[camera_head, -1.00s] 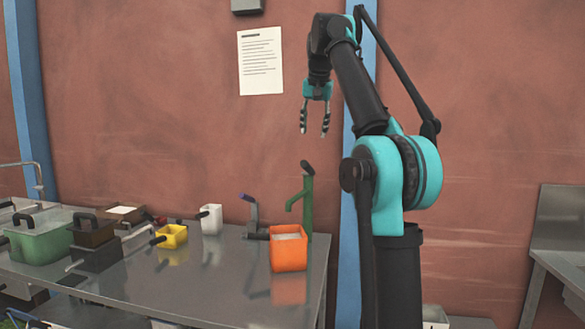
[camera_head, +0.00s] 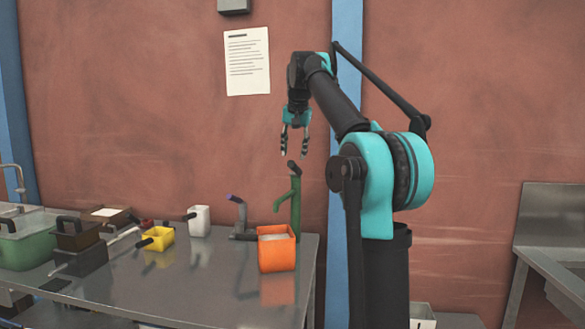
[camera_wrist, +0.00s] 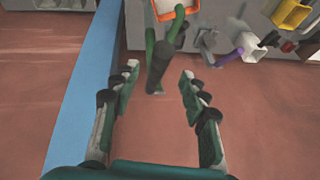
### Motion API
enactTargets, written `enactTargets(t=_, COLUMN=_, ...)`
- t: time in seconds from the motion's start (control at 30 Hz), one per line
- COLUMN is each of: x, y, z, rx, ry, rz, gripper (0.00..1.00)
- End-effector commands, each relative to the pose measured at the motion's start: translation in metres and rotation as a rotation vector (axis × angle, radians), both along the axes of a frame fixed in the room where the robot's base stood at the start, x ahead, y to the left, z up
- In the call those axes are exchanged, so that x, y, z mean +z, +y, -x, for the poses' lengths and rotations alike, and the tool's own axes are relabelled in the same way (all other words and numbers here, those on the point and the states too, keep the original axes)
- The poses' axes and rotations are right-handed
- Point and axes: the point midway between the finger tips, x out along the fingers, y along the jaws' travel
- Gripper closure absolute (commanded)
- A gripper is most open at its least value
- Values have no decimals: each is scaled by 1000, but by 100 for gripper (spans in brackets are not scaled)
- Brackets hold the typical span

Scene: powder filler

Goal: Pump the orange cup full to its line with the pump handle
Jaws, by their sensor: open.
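The orange cup (camera_head: 277,254) stands upright near the right end of the metal table, with pale contents showing near its top. The green pump (camera_head: 296,205) stands just behind and right of the cup, its spout pointing left and its dark-tipped handle (camera_head: 292,167) at the top. My gripper (camera_head: 296,155) is open and empty, pointing down just above the pump handle. In the wrist view my gripper (camera_wrist: 157,85) has its fingers spread, with the pump handle (camera_wrist: 158,65) showing between and beyond them, and the cup (camera_wrist: 174,6) at the top edge. I cannot make out the fill line.
A grey pump with a purple tip (camera_head: 239,212) stands left of the cup. A white cup (camera_head: 199,221), a yellow cup (camera_head: 158,239) and a green container (camera_head: 28,248) are farther left. The metal table (camera_head: 190,285) is bare at its front. A sink (camera_head: 555,240) is at right.

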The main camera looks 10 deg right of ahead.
Motion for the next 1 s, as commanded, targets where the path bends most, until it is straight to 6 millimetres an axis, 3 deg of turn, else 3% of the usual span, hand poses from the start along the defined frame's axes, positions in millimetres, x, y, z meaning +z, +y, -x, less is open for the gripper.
enactTargets(t=0.2, x=-37, y=0, z=-16, rx=0, ry=0, rz=0, gripper=56)
enactTargets(t=0.4, x=-56, y=1, z=-26, rx=0, ry=0, rz=0, gripper=56)
enactTargets(t=0.8, x=-63, y=1, z=-29, rx=0, ry=0, rz=0, gripper=56)
enactTargets(t=1.0, x=-63, y=1, z=-28, rx=0, ry=0, rz=0, gripper=80)
